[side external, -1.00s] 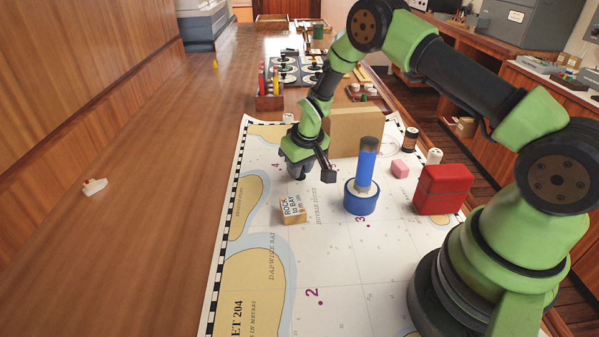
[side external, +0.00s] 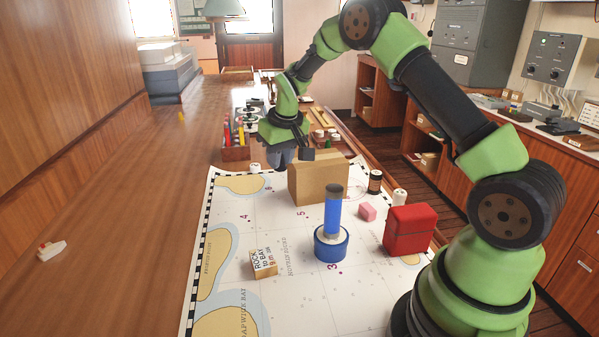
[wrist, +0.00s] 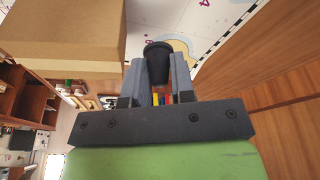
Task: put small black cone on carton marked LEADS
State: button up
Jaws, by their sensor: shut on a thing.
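My gripper (wrist: 158,80) is shut on the small black cone (wrist: 157,62) in the wrist view, with one finger on each side of it. In the side view my gripper (side external: 281,155) is raised just left of a plain tan carton (side external: 305,188), near the height of its top. I cannot make out the cone there. The carton stands on the chart and also fills the upper left of the wrist view (wrist: 62,35). I see no LEADS lettering on its visible faces.
On the chart (side external: 225,290) stand a blue cylinder (side external: 332,212) in a blue ring (side external: 331,246), a lettered block (side external: 264,262), a pink block (side external: 367,211), a red box (side external: 410,230) and a dark jar (side external: 375,181). A pen box (side external: 236,153) stands behind. The left tabletop is mostly clear.

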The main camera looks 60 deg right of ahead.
jog(key=s+d+r+m, duration=0.3)
jog(key=d+r, duration=0.5)
jog(key=d, duration=0.3)
send_over(319, 161)
jog(key=shift+h, duration=0.3)
jog(key=f, duration=0.6)
jog(key=shift+s+a, duration=0.35)
jog(key=shift+s, duration=0.05)
jog(key=shift+f, duration=2)
jog(key=o, duration=0.9)
jog(key=shift+f, duration=0.1)
